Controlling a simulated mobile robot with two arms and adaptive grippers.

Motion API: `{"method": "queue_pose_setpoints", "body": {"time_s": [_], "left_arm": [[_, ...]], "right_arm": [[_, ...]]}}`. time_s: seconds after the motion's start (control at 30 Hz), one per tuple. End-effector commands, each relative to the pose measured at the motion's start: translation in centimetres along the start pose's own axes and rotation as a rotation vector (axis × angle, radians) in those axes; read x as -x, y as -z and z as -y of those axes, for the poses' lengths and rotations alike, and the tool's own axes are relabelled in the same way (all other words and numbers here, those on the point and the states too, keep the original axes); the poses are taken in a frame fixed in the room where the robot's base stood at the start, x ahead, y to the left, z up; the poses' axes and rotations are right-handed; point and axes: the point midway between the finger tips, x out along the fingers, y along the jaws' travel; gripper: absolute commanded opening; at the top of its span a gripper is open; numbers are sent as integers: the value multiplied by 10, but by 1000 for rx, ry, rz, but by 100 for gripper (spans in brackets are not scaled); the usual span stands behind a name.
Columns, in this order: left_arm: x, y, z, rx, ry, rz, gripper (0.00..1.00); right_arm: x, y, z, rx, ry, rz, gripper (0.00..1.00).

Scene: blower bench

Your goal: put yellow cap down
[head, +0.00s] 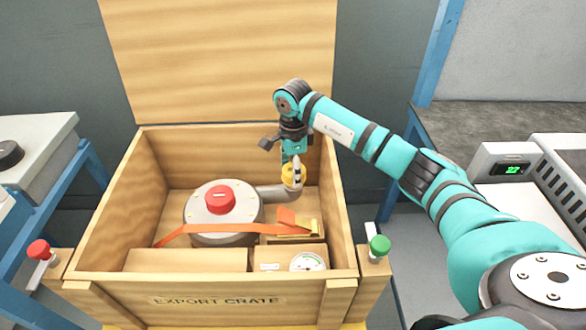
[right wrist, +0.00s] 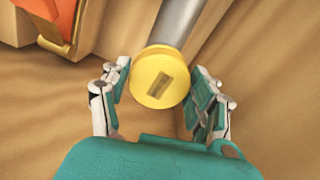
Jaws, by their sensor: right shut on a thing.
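The yellow cap (head: 291,177) is at the end of the grey outlet pipe (head: 278,192) of the round blower (head: 190,220) inside the wooden crate. In the right wrist view the yellow cap (right wrist: 161,78) has a dark slot in its face, and the grey pipe (right wrist: 178,22) runs off behind it. My right gripper (head: 294,170) reaches down into the crate and is shut on the cap. Its two fingers (right wrist: 160,88) lie on either side of the cap. Whether the cap is seated on the pipe or just in front of it, I cannot tell. My left gripper is not in view.
The crate's walls (head: 110,210) surround the blower, with its lid (head: 220,60) raised behind. An orange strap (head: 195,229) crosses the blower, which has a red knob (head: 220,199). A gauge (head: 307,262) sits at the front right. Benches stand on both sides.

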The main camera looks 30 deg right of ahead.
Motion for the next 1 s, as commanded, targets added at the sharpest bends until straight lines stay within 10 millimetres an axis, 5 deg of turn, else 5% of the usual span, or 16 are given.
{"method": "queue_pose_setpoints", "body": {"time_s": [0.07,0.1,0.27,0.77,1.0], "left_arm": [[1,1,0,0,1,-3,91],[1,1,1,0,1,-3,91],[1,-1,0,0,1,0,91],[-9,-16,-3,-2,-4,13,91],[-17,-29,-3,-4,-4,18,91]], "right_arm": [[0,0,0,0,0,0,38],[0,0,0,0,0,0,63],[0,0,0,0,1,0,84],[11,-1,0,0,2,2,86],[54,0,1,0,5,1,86]]}}
